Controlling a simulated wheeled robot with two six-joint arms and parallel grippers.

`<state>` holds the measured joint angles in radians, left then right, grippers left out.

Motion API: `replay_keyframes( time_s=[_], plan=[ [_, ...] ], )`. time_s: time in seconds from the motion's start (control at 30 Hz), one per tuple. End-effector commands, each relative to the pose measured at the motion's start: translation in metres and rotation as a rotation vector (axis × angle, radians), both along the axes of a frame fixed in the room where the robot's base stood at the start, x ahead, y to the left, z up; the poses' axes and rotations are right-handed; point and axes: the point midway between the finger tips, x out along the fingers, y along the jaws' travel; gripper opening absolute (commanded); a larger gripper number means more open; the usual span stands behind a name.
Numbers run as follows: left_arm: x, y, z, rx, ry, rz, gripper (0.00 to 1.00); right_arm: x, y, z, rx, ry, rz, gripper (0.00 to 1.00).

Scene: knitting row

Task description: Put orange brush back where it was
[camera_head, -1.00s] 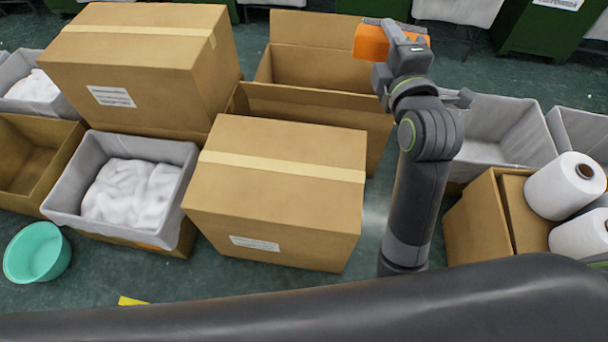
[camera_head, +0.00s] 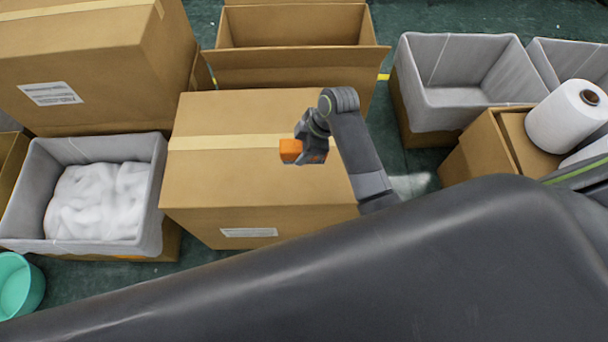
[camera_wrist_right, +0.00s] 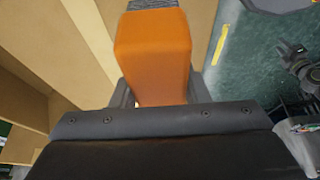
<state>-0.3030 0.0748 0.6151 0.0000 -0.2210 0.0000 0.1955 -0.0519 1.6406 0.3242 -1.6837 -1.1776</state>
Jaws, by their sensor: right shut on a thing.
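The orange brush (camera_head: 289,150) is held in my right gripper (camera_head: 301,151) in the head view, in front of the large closed cardboard box (camera_head: 235,185) in the picture. How high it is above the box, I cannot tell. In the right wrist view the brush (camera_wrist_right: 152,60) fills the middle, between the two fingers, with a grey bristle-like end (camera_wrist_right: 151,4) at the top edge. My right gripper is shut on the brush's orange body. My left gripper is not in view.
An open cardboard box (camera_head: 290,68) stands behind the closed one. A lined box of white fluff (camera_head: 150,190) is at left, with a teal basin (camera_head: 35,285). A grey-lined box (camera_head: 425,110) and white yarn cones (camera_head: 562,120) are at right. My dark body part covers the foreground.

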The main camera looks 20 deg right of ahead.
Motion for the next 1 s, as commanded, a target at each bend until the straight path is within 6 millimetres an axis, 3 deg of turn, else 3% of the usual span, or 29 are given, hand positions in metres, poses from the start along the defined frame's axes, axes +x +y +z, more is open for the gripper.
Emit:
replay_keyframes(
  time_s=[0.2,0.6,0.93,0.97,1.0],
  plan=[
    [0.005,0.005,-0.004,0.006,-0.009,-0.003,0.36,-0.003,0.000,-0.043,0.002,0.014,-0.002,0.23],
    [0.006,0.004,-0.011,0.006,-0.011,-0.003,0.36,-0.003,0.000,-0.091,0.001,0.010,0.000,0.23],
    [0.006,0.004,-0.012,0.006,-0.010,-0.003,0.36,-0.003,-0.001,-0.100,0.001,0.007,0.000,0.23],
    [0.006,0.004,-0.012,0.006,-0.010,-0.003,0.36,-0.003,-0.001,-0.100,0.000,0.007,-0.001,0.46],
    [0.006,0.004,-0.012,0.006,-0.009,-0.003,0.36,-0.003,-0.001,-0.100,0.000,0.007,-0.001,0.51]
  ],
)
